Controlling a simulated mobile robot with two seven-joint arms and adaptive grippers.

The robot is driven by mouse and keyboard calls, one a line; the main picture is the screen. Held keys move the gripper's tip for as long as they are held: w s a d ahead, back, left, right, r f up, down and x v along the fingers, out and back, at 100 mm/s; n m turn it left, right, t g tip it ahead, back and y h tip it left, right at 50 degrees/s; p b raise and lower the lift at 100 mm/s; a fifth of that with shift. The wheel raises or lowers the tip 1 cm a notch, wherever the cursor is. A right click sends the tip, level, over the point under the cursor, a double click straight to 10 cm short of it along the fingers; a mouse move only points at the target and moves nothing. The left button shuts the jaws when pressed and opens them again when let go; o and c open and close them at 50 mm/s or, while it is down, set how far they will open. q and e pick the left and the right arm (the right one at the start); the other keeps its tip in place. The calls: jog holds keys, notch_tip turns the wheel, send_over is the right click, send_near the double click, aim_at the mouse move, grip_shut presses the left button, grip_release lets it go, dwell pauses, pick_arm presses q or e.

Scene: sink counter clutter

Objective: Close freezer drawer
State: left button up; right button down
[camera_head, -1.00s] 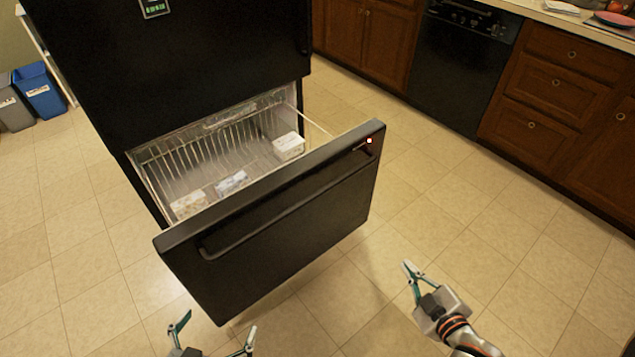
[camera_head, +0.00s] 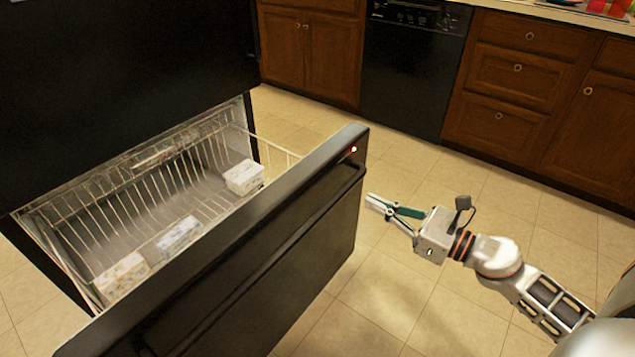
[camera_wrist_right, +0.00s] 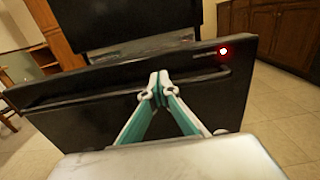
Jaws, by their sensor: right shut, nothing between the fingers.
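The black freezer drawer (camera_head: 270,262) is pulled well out of the black fridge (camera_head: 120,80), showing its wire basket (camera_head: 90,215) with white boxes inside. A bar handle runs along its front, and a red light shows near its right end. My right gripper (camera_head: 370,202) is shut and empty, close to the right part of the drawer front; contact cannot be told. In the right wrist view, its fingertips (camera_wrist_right: 158,82) are together in front of the drawer front (camera_wrist_right: 85,115), near the handle. My left gripper is not in view.
Brown wooden cabinets (camera_head: 510,90) and a black dishwasher (camera_head: 412,65) line the back right. The tiled floor (camera_head: 430,190) between the drawer and the cabinets is clear.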

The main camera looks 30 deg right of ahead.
aim_at(318, 175)
jog(key=p+x, duration=0.1)
jog(key=x, duration=1.1)
jog(key=shift+w, duration=0.15)
jog(key=shift+w+a+p, duration=0.1)
jog(key=shift+w+p, duration=0.15)
jog(key=shift+p, duration=0.05)
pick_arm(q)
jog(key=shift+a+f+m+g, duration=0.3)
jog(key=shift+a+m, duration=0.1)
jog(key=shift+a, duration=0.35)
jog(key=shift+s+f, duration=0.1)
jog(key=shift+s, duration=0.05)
pick_arm(e)
jog(key=shift+w+f, duration=0.1)
jog(key=shift+w, duration=0.05)
